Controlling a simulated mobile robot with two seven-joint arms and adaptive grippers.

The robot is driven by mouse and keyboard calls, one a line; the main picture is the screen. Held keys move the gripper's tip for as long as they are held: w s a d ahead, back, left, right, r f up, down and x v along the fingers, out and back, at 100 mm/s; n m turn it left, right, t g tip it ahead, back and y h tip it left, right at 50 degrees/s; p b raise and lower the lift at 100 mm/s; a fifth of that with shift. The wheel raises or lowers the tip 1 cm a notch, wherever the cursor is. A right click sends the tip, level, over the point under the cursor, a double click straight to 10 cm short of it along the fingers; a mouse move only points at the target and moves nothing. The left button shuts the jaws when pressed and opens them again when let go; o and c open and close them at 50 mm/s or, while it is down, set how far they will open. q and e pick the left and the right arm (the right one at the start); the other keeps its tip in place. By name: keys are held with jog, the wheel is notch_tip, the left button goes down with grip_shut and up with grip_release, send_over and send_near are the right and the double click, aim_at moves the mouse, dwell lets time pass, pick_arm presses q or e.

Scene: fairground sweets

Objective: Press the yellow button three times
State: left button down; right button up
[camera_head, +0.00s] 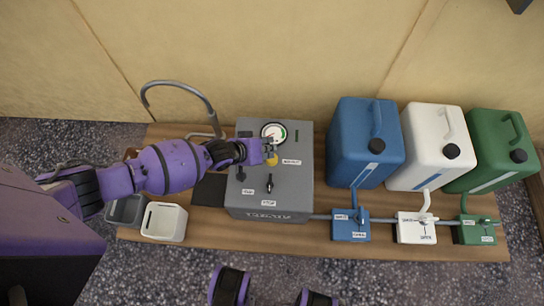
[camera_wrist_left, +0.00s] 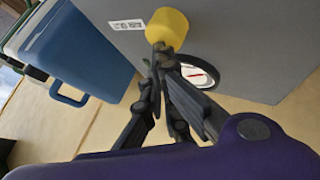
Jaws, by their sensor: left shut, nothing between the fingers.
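The yellow button (camera_head: 273,160) sits on the top face of a grey machine box (camera_head: 290,205), beside a round dial and a label. In the left wrist view the button (camera_wrist_left: 167,27) is a short yellow cylinder. My left gripper (camera_head: 268,152) is shut and empty, right at the button. Its closed fingertips (camera_wrist_left: 160,52) overlap the button's lower edge in the wrist view; whether they touch or press it I cannot tell.
Blue (camera_head: 365,140), white (camera_head: 436,145) and green (camera_head: 497,150) jerrycans stand to the right, with matching valve blocks along a pipe before them. A curved metal tap (camera_head: 180,83) rises behind my arm. A white container (camera_head: 164,222) stands at the board's left.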

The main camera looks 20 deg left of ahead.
pick_arm(q)
jog(key=shift+s+f+b, duration=0.1)
jog(key=shift+f+b, duration=0.35)
jog(key=shift+f, duration=0.2)
dwell(0.4)
jog(key=shift+r+p, duration=1.1)
jog(key=shift+r, duration=0.2)
jog(key=shift+f+b, duration=0.3)
jog(key=shift+f, duration=0.1)
